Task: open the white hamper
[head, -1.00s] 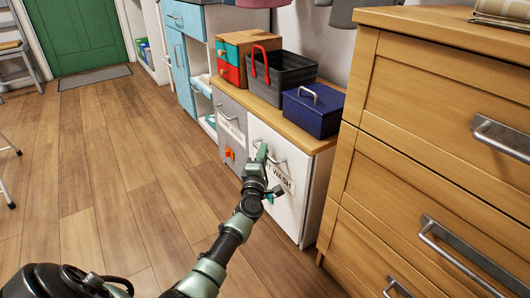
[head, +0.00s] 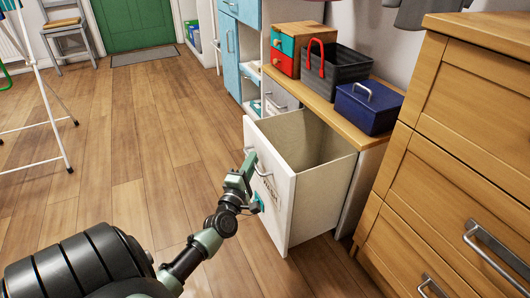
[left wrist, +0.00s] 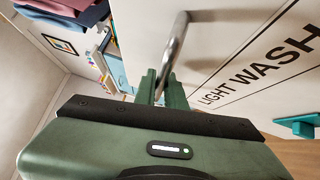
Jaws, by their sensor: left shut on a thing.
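The white hamper (head: 320,192) is a pull-out bin under the wooden counter, and it stands well out from the cabinet. Its inside shows from above and looks empty as far as I can see. My left gripper (head: 247,168) is shut on the metal bar handle (head: 264,165) at the top of its front. In the left wrist view the fingers close on the handle (left wrist: 176,45), beside the "LIGHT WASH" lettering (left wrist: 260,68). A teal piece (left wrist: 301,125) sits lower on the front. My right gripper is not in view.
A wooden drawer chest (head: 460,150) stands close on the right. A grey basket (head: 338,68), a blue box (head: 368,107) and a small drawer unit (head: 298,45) rest on the counter (head: 300,88).

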